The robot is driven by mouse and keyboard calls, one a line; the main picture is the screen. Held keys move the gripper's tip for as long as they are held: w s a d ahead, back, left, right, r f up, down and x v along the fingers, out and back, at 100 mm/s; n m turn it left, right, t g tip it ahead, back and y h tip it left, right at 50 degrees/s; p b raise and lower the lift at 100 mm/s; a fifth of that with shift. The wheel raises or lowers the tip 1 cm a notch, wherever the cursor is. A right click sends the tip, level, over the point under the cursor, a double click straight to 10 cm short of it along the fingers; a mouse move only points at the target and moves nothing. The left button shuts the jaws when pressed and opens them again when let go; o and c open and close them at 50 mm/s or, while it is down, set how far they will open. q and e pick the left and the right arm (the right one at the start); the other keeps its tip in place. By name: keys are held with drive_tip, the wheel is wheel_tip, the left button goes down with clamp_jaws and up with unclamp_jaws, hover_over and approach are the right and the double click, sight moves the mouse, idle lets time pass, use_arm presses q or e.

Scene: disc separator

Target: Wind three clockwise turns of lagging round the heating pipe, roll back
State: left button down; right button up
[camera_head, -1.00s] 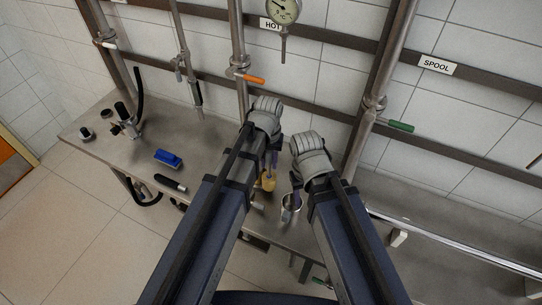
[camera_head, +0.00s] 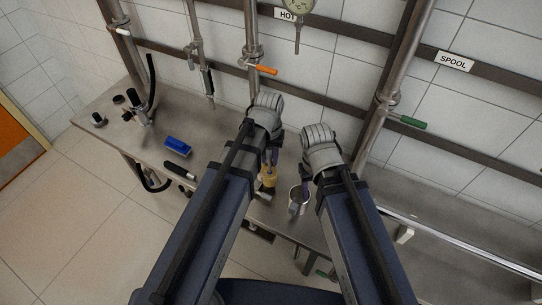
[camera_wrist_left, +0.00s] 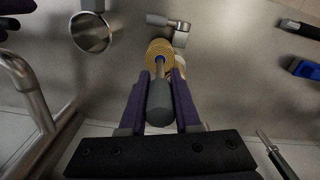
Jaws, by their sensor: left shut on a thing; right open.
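My left gripper (camera_head: 269,162) is shut on the grey handle (camera_wrist_left: 160,103) of a roll of yellow lagging (camera_wrist_left: 160,52). In the head view the roll (camera_head: 269,178) shows just below my left wrist. The roll is apart from the pipe in the head view. My right gripper (camera_head: 302,185) is open beside a metal cup (camera_head: 294,194); its fingers are partly hidden. Dark fingers, likely my right gripper's, show at the wrist view's upper left corner.
The steel bench (camera_head: 150,155) holds a blue brush (camera_head: 178,146), a black-handled tool (camera_head: 178,171) and black fittings (camera_head: 140,110) at left. A pipe with a green lever (camera_head: 412,122) stands near the SPOOL sign (camera_head: 453,61). The bench middle-left has free room.

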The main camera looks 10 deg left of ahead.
use_arm(q)
drive_tip(key=a, duration=0.3)
drive_tip(key=shift+s+a, duration=0.15)
idle(0.3)
drive_tip(key=w+a, duration=0.1)
drive_tip(key=a, duration=0.2)
drive_tip(key=shift+w, duration=0.45)
drive_tip(key=w, duration=0.1)
drive_tip(key=w+a, duration=0.1)
drive_tip(key=w, duration=0.1)
drive_tip(key=shift+a, duration=0.1)
